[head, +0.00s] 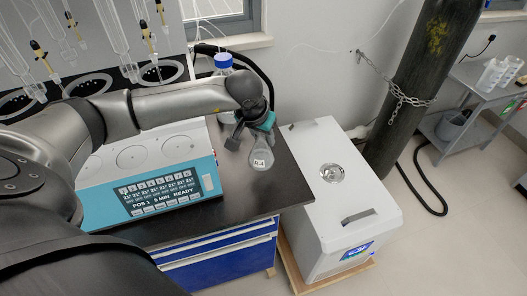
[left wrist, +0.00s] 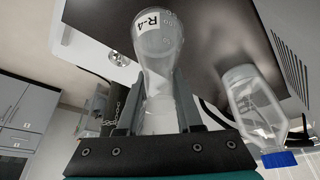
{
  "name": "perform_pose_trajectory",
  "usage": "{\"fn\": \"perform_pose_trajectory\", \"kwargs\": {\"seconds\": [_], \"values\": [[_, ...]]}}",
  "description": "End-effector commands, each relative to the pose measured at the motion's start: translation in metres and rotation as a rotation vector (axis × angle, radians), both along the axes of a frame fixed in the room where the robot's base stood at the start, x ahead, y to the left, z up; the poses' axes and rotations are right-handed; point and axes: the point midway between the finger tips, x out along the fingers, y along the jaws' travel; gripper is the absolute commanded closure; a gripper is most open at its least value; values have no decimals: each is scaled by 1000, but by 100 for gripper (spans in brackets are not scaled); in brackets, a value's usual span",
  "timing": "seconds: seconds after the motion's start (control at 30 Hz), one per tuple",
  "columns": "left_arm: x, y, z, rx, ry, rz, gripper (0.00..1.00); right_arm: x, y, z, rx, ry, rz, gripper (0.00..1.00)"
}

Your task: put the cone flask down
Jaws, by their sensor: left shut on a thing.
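The cone flask (head: 260,163) is clear glass with a white R-4 label. It is at the right end of the dark bench top (head: 284,187), near the front corner. My left gripper (head: 253,140) is shut on its neck from above and behind. In the left wrist view, the flask (left wrist: 158,42) sits between the two fingers (left wrist: 160,112), its wide base toward the dark bench surface. I cannot tell whether the base touches the bench. My right gripper is not in view.
A blue-capped bottle (head: 223,62) stands behind my arm; it also shows in the left wrist view (left wrist: 255,105). The teal and white distiller (head: 205,170) is left of the flask. A white box unit (head: 330,190) stands right of the bench. A chained gas cylinder (head: 420,80) is farther right.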

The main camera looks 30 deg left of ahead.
Motion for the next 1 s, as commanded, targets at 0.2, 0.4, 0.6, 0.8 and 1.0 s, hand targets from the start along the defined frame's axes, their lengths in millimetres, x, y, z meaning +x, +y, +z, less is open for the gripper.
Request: {"fn": "perform_pose_trajectory", "kwargs": {"seconds": [0.2,0.4,0.6,0.8,1.0], "values": [[1,0,-15,-1,-1,1,100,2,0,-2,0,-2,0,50],[0,-1,-42,-2,2,1,100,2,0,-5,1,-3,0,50],[0,0,-54,0,-1,1,100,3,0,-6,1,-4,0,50],[1,0,-54,-1,-2,1,100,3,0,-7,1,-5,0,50],[0,0,-57,0,0,1,54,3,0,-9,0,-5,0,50]]}}
